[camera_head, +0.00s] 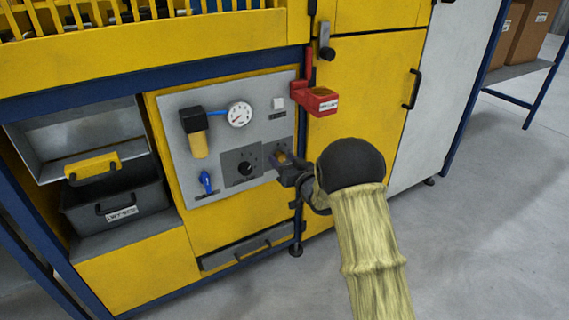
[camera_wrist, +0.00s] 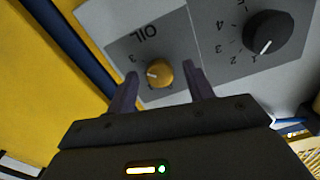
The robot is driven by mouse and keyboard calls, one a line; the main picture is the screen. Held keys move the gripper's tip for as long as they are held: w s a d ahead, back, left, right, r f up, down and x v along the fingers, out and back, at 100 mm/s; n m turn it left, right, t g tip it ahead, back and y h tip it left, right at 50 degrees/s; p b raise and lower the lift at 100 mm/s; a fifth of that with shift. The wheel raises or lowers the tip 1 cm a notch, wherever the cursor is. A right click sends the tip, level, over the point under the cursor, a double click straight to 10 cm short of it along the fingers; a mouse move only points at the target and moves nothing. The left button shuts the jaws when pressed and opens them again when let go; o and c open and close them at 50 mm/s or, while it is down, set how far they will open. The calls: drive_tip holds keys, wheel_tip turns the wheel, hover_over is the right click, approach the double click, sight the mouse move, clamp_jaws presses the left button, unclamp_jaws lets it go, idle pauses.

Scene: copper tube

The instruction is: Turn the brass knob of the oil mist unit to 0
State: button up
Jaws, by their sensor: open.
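The brass knob (camera_wrist: 159,73) is on a grey plate marked OIL, which appears upside down in the wrist view. A small white mark shows on its face toward the lower left; I cannot read the exact setting. In the head view the brass knob (camera_head: 282,157) is small and partly behind my gripper (camera_head: 280,166). My gripper (camera_wrist: 162,79) is open in the wrist view, with one finger on each side of the knob. The fingertips look apart from it, but I cannot tell their depth. The digit 0 is not readable.
A black knob (camera_wrist: 268,33) with a number scale sits beside the brass one. The grey panel also carries a gauge (camera_head: 239,114), an oil bowl (camera_head: 199,143) and a blue valve (camera_head: 207,182). A red bracket (camera_head: 315,99) juts out above my gripper.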

drive_tip(key=c, duration=1)
